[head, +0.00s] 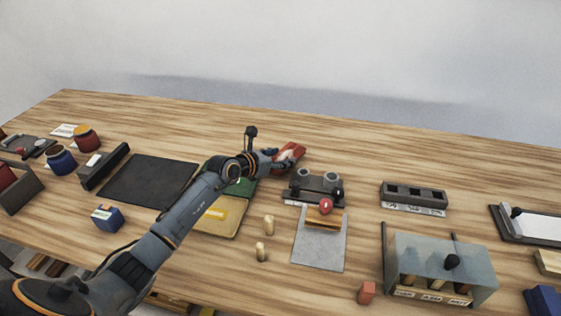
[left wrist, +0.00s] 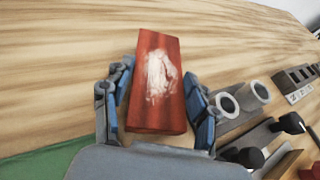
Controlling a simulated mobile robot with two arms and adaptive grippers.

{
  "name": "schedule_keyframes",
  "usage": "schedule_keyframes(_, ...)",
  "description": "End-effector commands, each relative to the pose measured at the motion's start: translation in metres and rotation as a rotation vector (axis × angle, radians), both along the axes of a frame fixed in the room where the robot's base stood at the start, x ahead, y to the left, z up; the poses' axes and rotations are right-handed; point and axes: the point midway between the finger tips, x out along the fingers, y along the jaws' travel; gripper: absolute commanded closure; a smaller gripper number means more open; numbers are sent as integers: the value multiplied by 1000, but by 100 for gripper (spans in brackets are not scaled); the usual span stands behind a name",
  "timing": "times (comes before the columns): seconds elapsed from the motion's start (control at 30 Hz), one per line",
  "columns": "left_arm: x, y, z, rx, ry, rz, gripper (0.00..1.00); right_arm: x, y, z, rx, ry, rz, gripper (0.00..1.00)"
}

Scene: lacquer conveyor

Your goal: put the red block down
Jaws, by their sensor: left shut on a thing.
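The red block (head: 288,152) has a whitish patch on its face. My left gripper (head: 276,158) is shut on it, near the back of the wooden table. In the left wrist view the red block (left wrist: 156,85) sits between the two blue-padded fingers of the left gripper (left wrist: 160,110), with bare wood behind it. I cannot tell whether the block touches the table. My right gripper is in neither view.
A green and yellow mat (head: 220,215) lies beneath my left arm, beside a dark mat (head: 150,182). A dark holder with two grey rings (head: 317,187) stands just right of the gripper. A grey slotted block (head: 414,196) is farther right. The table's back strip is clear.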

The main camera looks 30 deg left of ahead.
Motion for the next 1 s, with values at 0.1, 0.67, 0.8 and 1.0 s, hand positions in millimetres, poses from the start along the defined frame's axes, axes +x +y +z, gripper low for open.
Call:
schedule_keyframes(0.1,0,0,-12,-1,-1,1,88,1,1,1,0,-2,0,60)
schedule_keyframes(0.67,0,0,-17,-1,0,0,18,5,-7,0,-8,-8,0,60)
schedule_keyframes(0.8,0,0,-17,-1,0,0,18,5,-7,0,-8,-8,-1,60)
schedule_keyframes(1.0,0,0,-12,-1,-2,0,18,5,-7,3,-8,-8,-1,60)
